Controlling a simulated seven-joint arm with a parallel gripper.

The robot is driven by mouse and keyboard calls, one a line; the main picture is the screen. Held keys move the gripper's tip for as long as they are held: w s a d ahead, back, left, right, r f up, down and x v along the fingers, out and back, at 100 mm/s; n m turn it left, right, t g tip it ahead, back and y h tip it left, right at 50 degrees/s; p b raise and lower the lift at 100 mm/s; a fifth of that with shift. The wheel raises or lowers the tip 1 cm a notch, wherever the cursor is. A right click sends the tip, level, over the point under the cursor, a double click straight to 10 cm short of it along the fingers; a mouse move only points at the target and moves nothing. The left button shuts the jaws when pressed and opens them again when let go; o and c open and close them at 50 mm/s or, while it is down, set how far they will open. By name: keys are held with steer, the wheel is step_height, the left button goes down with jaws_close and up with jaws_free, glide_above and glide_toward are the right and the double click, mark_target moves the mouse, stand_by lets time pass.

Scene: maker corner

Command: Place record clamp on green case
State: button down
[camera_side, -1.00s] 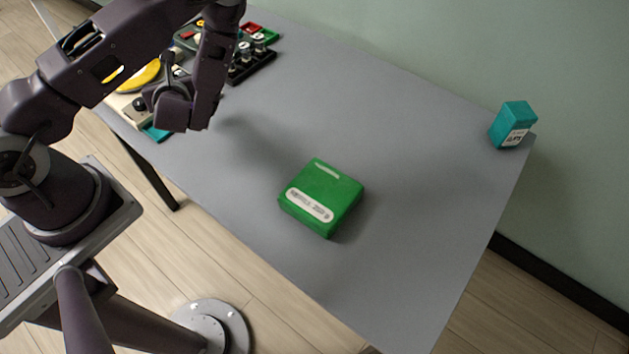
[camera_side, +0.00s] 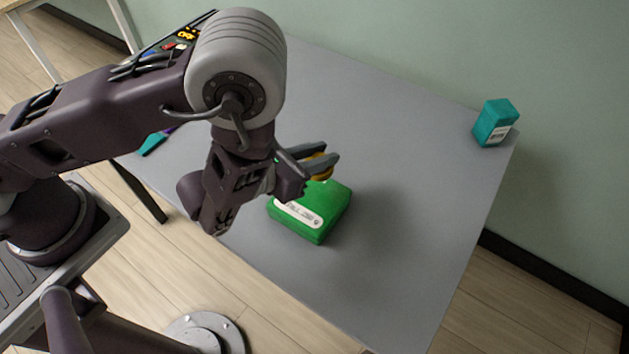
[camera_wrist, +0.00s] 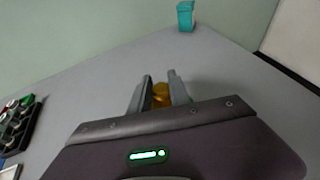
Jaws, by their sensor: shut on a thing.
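The green case (camera_side: 322,215) lies flat on the grey table, with a white label on its near side. My gripper (camera_side: 325,163) is at the case's far edge in the side view, above it or just behind it. Its fingers are shut on a gold-coloured round piece, the record clamp (camera_side: 319,169), only partly visible between them. In the wrist view the record clamp (camera_wrist: 161,93) shows as a gold shape between the two grey fingers. The gap between clamp and case cannot be told. In the wrist view the case is almost wholly hidden behind my gripper body.
A teal box (camera_side: 495,122) with a white label stands at the table's far right corner. A black rack (camera_wrist: 18,125) holding small items is at the left in the wrist view. The grey table (camera_side: 410,200) is clear right of the case.

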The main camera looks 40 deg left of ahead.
step_height(320, 180, down, 6)
steer(key=shift+r, duration=0.1)
steer(key=c, duration=1.2)
jaws_free()
steer(key=shift+c, duration=0.2)
